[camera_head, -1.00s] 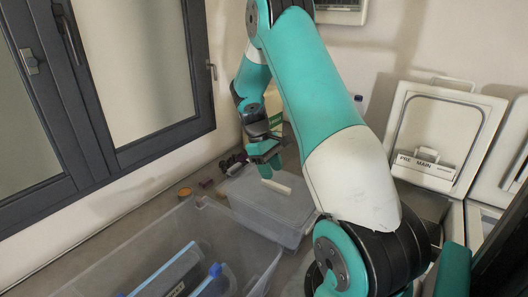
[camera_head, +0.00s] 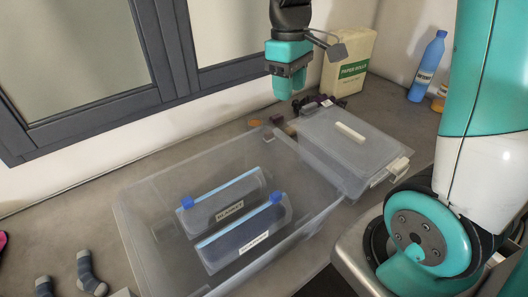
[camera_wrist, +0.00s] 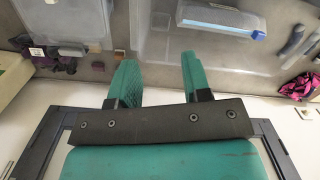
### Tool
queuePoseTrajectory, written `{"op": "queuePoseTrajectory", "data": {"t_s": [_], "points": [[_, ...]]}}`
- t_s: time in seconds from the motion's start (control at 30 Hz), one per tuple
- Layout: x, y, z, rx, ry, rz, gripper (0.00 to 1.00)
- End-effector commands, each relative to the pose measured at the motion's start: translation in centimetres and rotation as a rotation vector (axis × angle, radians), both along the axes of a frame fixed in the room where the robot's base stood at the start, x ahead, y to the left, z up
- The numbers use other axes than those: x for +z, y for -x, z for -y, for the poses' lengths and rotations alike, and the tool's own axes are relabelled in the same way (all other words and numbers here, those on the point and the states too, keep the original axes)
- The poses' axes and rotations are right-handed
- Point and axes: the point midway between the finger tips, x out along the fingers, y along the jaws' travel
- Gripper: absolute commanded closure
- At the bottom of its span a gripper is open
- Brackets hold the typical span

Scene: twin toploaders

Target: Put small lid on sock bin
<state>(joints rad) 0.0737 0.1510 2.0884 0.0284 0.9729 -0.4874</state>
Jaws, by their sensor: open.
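A translucent lid with a white bar handle (camera_head: 350,132) lies on a smaller clear bin (camera_head: 345,180) on the counter. A large open clear bin (camera_head: 135,228) stands to its left, with two labelled blue-topped pouches inside. I cannot tell which bin is the sock bin; grey socks (camera_head: 88,272) lie on the counter at the lower left. My gripper (camera_head: 283,90) is open and empty, pointing down above the far side of the bins, apart from the lid. Its spread teal fingers also show in the wrist view (camera_wrist: 160,68).
A paper rolls box (camera_head: 348,62) and a blue bottle (camera_head: 427,66) stand at the back right. A dark-framed window (camera_head: 160,90) borders the counter. Bare counter shows at left.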

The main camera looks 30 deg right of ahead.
Motion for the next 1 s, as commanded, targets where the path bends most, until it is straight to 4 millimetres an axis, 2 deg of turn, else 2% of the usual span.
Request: {"op": "queuePoseTrajectory", "data": {"t_s": [0.03,0.1,0.2,0.3,0.43,0.73,0.87,1.0], "points": [[0.8,2.5,-4.1,0.06,-0.052,0.048,0.56],[1.3,6.0,-8.8,0.116,-0.136,0.092,0.56],[1.6,11.1,-13.5,0.171,-0.25,0.119,0.56],[1.7,14.9,-16.1,0.202,-0.332,0.119,0.56],[1.7,17.1,-17.6,0.214,-0.381,0.112,0.56],[1.5,17.2,-17.6,0.212,-0.383,0.11,0.56],[-0.4,17.1,-17.6,0.212,-0.382,0.111,0.56],[-3.7,17.1,-17.6,0.212,-0.382,0.111,0.56]]}}
